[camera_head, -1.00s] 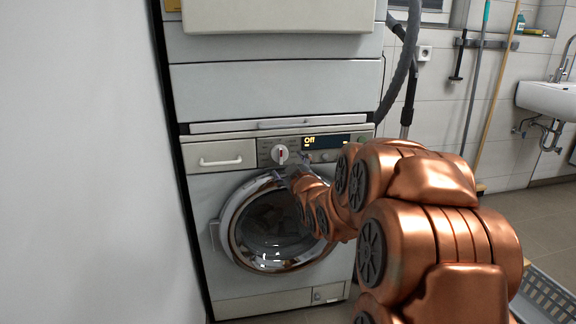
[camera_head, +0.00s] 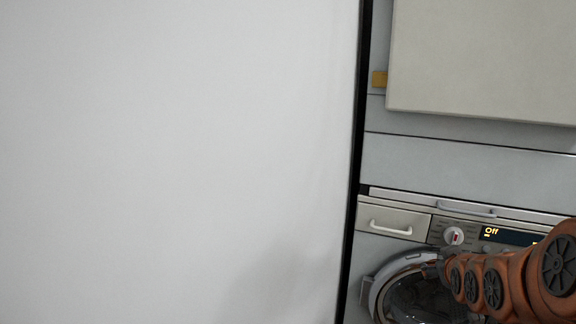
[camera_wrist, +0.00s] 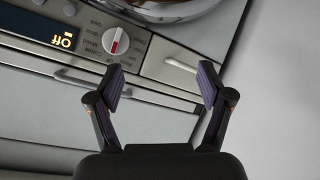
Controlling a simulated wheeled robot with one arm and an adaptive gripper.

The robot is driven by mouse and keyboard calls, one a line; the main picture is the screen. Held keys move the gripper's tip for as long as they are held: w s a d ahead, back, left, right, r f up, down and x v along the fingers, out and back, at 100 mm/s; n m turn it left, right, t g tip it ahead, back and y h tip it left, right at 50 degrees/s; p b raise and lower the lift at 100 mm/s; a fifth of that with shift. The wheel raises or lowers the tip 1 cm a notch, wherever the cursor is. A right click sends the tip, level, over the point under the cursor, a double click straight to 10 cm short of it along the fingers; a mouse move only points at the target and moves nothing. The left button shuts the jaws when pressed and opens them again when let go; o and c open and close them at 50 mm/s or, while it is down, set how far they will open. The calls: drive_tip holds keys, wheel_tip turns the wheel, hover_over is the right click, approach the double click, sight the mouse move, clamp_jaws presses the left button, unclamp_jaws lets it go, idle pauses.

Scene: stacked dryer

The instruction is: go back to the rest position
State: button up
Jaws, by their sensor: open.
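My gripper (camera_wrist: 161,88) is open and empty in the wrist view, its two fingers spread apart in front of the machine's control panel. The wrist view is turned, so the panel looks upside down. My copper arm reaches in from the lower right in the head view, and its end is near the panel and round door. The gripper's fingers cannot be made out there. The lower machine (camera_head: 388,247) has a drawer with a handle (camera_head: 391,228), a dial (camera_head: 453,236) and a display (camera_head: 505,235) reading "Off". The dial also shows in the wrist view (camera_wrist: 116,41).
A plain white wall (camera_head: 170,150) fills the left of the head view. The upper unit (camera_head: 470,160) stands above the lower machine, with a pale panel (camera_head: 485,60) jutting out. The round door (camera_head: 390,290) is partly cut off at the bottom and partly hidden by my arm.

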drive_tip(key=s+a+r+g+y+p, duration=0.1)
drive_tip(key=s+a+r+g+p, duration=0.3)
drive_tip(key=s, duration=0.7)
drive_tip(key=s+a+r+m+g+y+p, duration=0.1)
drive_tip(key=s+a+r+g+p, duration=0.3)
drive_tip(key=s+a+r+p, duration=0.4)
drive_tip(key=s+a+r+m+g+y+p, duration=0.1)
drive_tip(key=s+a+r+g+p, duration=0.4)
drive_tip(key=s+p, duration=0.7)
drive_tip(key=s+a+r, duration=0.1)
drive_tip(key=s+r, duration=0.1)
drive_tip(key=s, duration=0.2)
drive_tip(key=shift+s, duration=0.1)
